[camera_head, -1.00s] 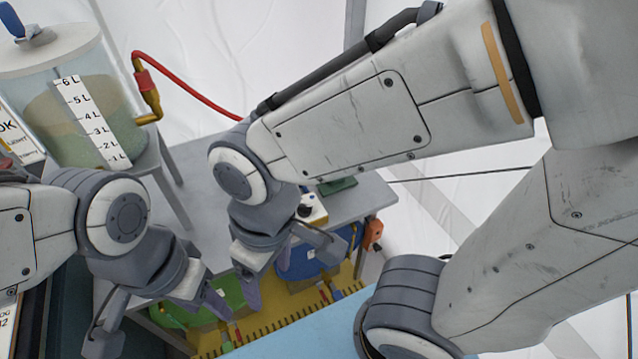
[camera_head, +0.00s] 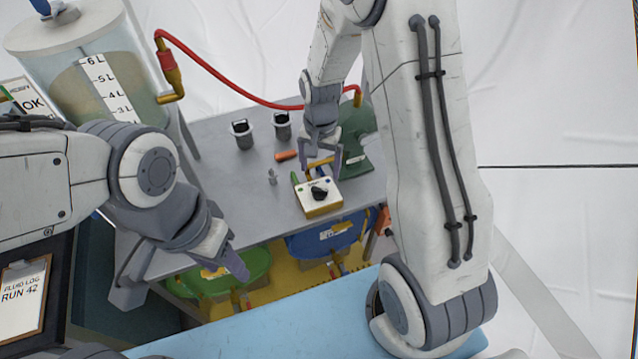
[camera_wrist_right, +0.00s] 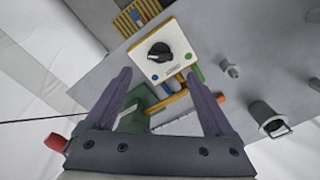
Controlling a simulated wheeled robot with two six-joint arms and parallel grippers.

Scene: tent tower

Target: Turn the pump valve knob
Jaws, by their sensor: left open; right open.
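The pump valve knob (camera_head: 319,193) is a black knob on top of a small white and yellow box (camera_head: 329,207) on the grey table. In the right wrist view the knob (camera_wrist_right: 159,52) sits beyond the fingertips, roughly centred between them and apart from them. My right gripper (camera_head: 321,165) is open and empty, just behind the box in the head view; its two purple fingers also show in the right wrist view (camera_wrist_right: 158,85). My left gripper (camera_head: 185,285) is open and empty at the table's front left, away from the box.
A green pump (camera_head: 358,135) stands right behind my right gripper, with a red hose (camera_head: 225,82) running to a clear tank (camera_head: 105,75). Two dark cups (camera_head: 242,135), an orange piece (camera_head: 286,155) and a small grey fitting (camera_head: 272,177) lie on the table (camera_head: 215,165). Green and blue drums stand below.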

